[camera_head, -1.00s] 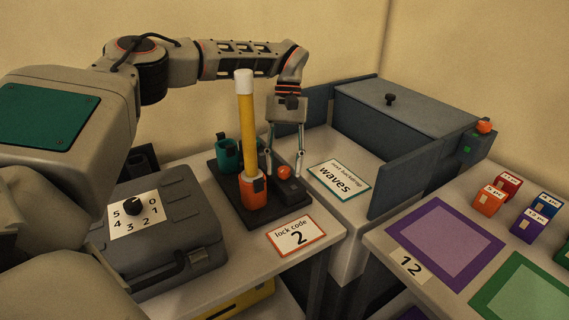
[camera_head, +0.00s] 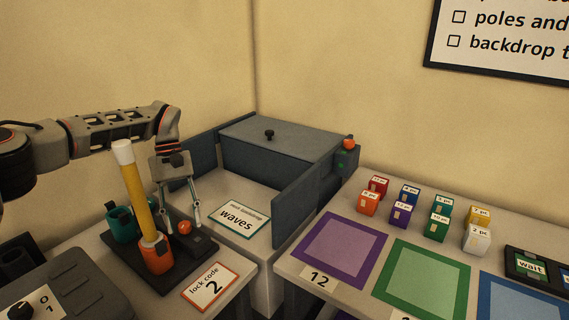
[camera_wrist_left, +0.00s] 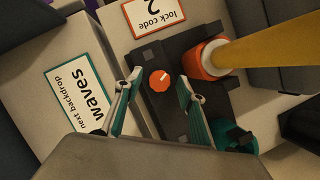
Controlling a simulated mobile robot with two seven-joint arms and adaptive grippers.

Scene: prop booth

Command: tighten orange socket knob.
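The orange knob (camera_head: 184,227) sits on a dark base (camera_head: 148,276) beside the orange socket (camera_head: 157,257). A yellow pole (camera_head: 138,193) with a white top stands upright in that socket. My left gripper (camera_head: 181,215) is open and points down, with one finger on each side of the knob. In the left wrist view the knob (camera_wrist_left: 160,81) shows a white line and lies between the spread fingertips (camera_wrist_left: 159,84), with visible gaps on both sides. I cannot tell how far the tips are above the base. My right gripper is in neither view.
A teal socket (camera_head: 122,223) stands behind the orange one. A lock code 2 card (camera_head: 209,288) lies in front, and a waves card (camera_head: 238,219) to the right. A grey case with a dial (camera_head: 70,289) is at the left. Small coloured blocks (camera_head: 407,195) stand on the right table.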

